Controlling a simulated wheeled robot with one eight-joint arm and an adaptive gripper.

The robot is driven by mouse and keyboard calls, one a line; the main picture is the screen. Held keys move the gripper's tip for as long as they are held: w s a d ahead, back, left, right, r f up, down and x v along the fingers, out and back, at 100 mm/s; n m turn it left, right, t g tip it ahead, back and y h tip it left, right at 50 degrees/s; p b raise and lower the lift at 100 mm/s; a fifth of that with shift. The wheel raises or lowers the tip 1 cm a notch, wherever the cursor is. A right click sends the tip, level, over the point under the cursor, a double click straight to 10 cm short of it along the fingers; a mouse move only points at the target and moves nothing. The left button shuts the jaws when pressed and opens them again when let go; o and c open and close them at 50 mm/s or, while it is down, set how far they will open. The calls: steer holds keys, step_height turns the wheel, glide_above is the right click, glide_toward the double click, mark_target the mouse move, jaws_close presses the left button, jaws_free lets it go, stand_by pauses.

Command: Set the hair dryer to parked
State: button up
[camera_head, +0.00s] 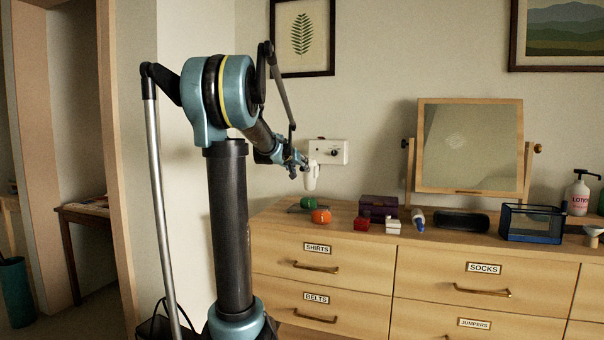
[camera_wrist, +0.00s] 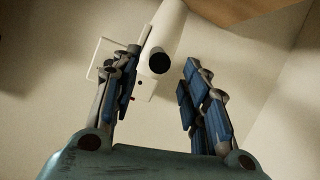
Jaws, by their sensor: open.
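The hair dryer (camera_head: 310,177) is white and sits at the lower left of a white wall unit (camera_head: 331,151) with a dark knob. I cannot tell whether it rests in a holder there. In the wrist view the dryer (camera_wrist: 168,28) is a white cylinder with a dark round end, and part of the wall unit (camera_wrist: 146,84) shows behind. My gripper (camera_head: 300,167) is right beside the dryer in the head view. In the wrist view my gripper (camera_wrist: 161,62) is open, its fingers on either side of the dryer's dark end; no clear contact shows.
A wooden dresser (camera_head: 360,266) stands below. On its top are an orange object (camera_head: 321,216), a red box (camera_head: 361,224), a dark purple box (camera_head: 379,206), a tilting mirror (camera_head: 470,146), a glass-sided box (camera_head: 532,223) and a lotion bottle (camera_head: 578,193). A leaf picture (camera_head: 302,37) hangs above.

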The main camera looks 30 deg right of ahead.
glide_toward(311, 174)
steer(key=shift+w+d+f, duration=0.15)
steer(key=shift+w+d, duration=0.15)
steer(key=shift+w, duration=0.35)
steer(key=shift+w+d+f, duration=0.15)
steer(key=shift+w+d, duration=0.15)
steer(key=shift+w, duration=0.35)
jaws_close()
